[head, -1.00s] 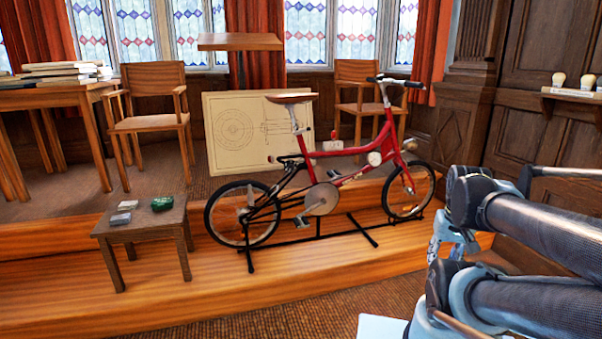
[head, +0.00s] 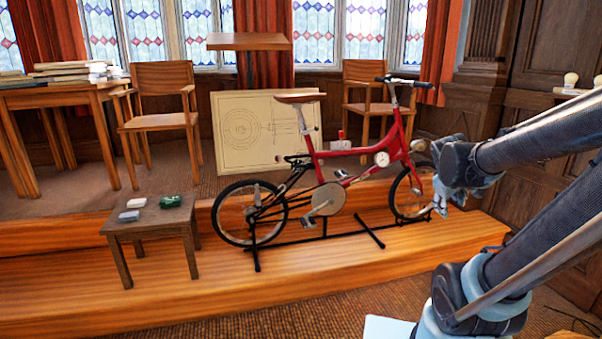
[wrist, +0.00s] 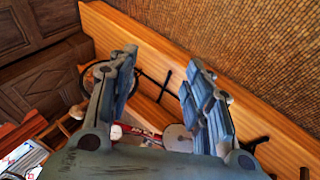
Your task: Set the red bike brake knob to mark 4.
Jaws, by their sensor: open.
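The red bike (head: 310,150) stands upright in a black floor stand on the wooden step, its handlebar to the right. A small red knob (head: 341,134) shows just above a pale plate (head: 341,145) near the frame's lower tube; its pointer and marks are too small to read. My gripper (head: 441,205) is by the front wheel in the head view, apart from the knob. In the wrist view my gripper (wrist: 160,65) is open and empty, its two blue-grey fingers spread. Part of the red frame (wrist: 128,129) shows beyond the fingers; the knob cannot be made out there.
A small table (head: 150,225) with a green object (head: 170,201) and pale blocks stands left of the bike. A drawing board (head: 240,165) and chairs are behind. The wooden step (head: 330,265) is clear in front of the bike.

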